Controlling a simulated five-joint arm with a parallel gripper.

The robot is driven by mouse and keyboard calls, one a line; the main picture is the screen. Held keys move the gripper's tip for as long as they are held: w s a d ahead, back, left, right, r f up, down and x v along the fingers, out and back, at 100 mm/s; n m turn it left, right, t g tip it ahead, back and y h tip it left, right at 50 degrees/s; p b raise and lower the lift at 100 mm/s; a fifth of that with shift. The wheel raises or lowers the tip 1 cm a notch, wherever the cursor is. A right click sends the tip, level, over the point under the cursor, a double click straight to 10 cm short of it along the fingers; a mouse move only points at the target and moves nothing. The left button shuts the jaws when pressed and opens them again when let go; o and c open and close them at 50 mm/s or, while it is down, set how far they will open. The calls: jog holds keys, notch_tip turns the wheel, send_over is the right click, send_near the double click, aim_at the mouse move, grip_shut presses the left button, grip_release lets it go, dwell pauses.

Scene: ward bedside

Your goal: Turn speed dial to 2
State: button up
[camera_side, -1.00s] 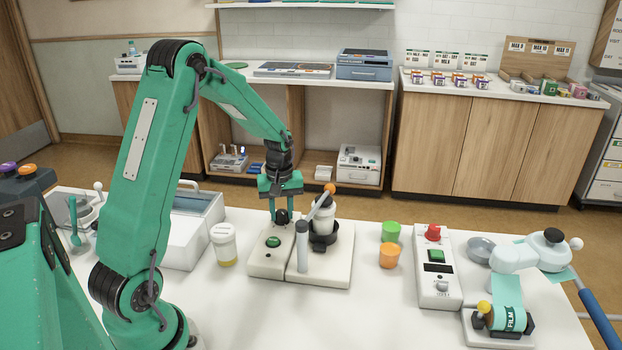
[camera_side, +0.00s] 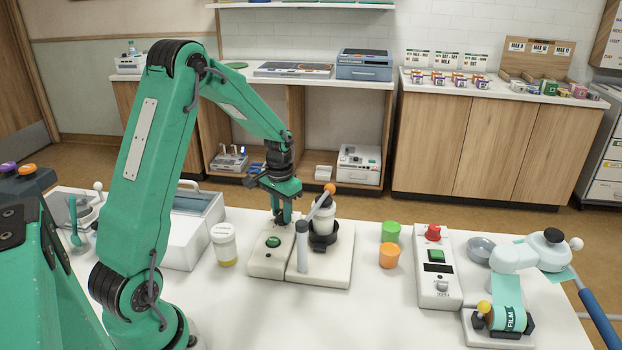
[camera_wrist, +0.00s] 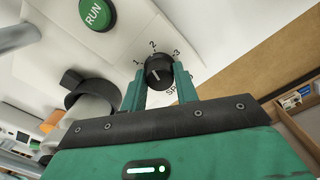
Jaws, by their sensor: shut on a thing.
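The speed dial (camera_wrist: 160,70) is a black knob with a short white mark, on a white panel printed with 1, 2 and 3. My gripper (camera_wrist: 160,84) is shut on it, one green finger on each side. The white mark slants toward the upper left; I cannot tell exactly which number it points at. In the side view my gripper (camera_side: 282,207) reaches down to the far end of the white unit (camera_side: 262,262), where the dial is mostly hidden by the fingers.
A green RUN button (camera_wrist: 95,13) is on the same panel. Right beside it stands a white base (camera_side: 330,268) with a grey post, an orange-knobbed lever and a bottle in a black holder. A yellow-bottomed cup (camera_side: 224,244) stands to the left. Table is free before the unit.

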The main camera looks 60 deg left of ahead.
aim_at(282, 211)
jog(key=shift+m, duration=1.2)
jog(key=o, duration=1)
jog(key=shift+r, duration=0.15)
notch_tip(282, 211, up, 7)
jog(key=shift+r, duration=0.25)
